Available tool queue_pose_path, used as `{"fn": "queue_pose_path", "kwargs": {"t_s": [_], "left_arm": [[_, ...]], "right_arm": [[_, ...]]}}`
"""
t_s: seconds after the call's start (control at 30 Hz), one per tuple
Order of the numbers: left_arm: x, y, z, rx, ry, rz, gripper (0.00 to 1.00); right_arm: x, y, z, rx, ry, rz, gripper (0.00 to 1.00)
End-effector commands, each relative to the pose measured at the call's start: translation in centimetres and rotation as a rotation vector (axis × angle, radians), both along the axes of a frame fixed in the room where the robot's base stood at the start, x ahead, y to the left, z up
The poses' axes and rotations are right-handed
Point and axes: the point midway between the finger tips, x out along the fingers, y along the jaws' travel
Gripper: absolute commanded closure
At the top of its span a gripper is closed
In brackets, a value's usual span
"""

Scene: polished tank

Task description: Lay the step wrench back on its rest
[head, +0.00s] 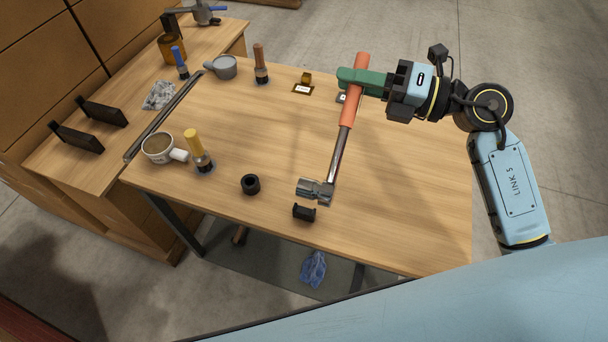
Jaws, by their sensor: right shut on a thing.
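The step wrench (338,150) has an orange handle, a steel shaft and a blocky steel head (315,190). My right gripper (352,79), with green fingers, is shut across the orange handle near its far end. The wrench slants over the table, with its head toward the near edge. A small black notched bracket (304,213), which looks like part of the rest, stands just below the head in the picture. A second small piece (342,98) is partly hidden by the handle and fingers. Height above the table is hard to judge. My left gripper is not in view.
On the wooden table (420,200) are a black ring (250,184), a yellow-handled tool (199,155), a mug (160,148), a brown-handled tool (261,66), a grey cup (222,67) and a small brass-coloured piece (304,82). The table's right part is clear.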

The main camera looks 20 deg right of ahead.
Motion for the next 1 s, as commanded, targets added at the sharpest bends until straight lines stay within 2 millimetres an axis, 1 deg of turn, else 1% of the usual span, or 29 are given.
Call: {"fn": "queue_pose_path", "kwargs": {"t_s": [0.07, 0.17, 0.37, 0.57, 0.67, 0.77, 0.87, 0.9, 1.0], "left_arm": [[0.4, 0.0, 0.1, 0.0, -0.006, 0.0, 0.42], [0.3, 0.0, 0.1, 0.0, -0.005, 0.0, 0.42], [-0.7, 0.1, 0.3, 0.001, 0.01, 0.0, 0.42], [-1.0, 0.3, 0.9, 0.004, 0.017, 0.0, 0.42], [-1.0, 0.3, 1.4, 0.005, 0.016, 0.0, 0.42], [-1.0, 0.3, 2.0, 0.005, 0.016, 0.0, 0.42], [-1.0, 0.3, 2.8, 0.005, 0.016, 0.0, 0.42], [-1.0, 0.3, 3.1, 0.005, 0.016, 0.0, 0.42], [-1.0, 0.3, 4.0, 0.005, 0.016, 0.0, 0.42]], "right_arm": [[0.1, 0.2, 0.1, 0.001, 0.0, 0.004, 1.0], [0.1, 0.4, 0.1, -0.002, 0.003, 0.01, 1.0], [0.3, 1.5, -0.1, -0.024, 0.016, 0.04, 1.0], [0.7, 3.9, -0.7, -0.073, 0.043, 0.109, 1.0], [0.9, 5.7, -1.2, -0.119, 0.064, 0.17, 1.0], [1.0, 8.2, -1.9, -0.189, 0.091, 0.264, 1.0], [0.8, 11.0, -3.0, -0.293, 0.117, 0.398, 1.0], [0.7, 12.2, -3.5, -0.346, 0.126, 0.465, 1.0], [0.1, 14.8, -5.2, -0.498, 0.129, 0.658, 1.0]]}}
